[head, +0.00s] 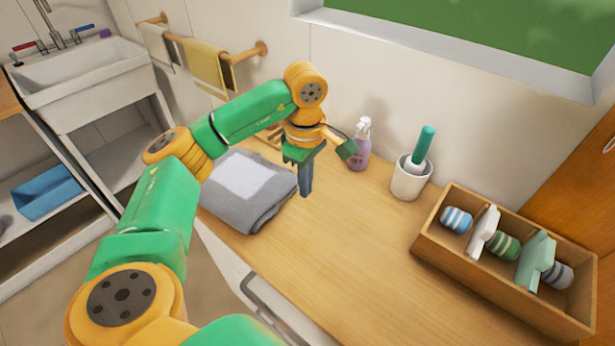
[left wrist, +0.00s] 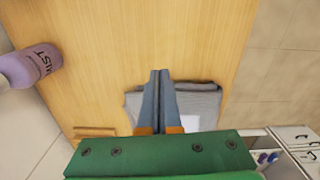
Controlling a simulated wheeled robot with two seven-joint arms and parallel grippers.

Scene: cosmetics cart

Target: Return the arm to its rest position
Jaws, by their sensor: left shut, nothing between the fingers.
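My left arm (head: 150,210) comes in from the lower left in the head view and reaches over the wooden counter. My left gripper (head: 306,192) points down above the counter, beside the folded grey towel. Its fingers also show in the left wrist view (left wrist: 159,75), shut together with nothing between them. My right gripper is in neither view.
A folded grey towel (head: 258,205) lies left of the gripper. A purple spray bottle (head: 361,152), a white cup (head: 409,182) with a green-handled tool and a wooden box (head: 440,243) of several items stand to the right. The front counter (head: 350,280) is clear.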

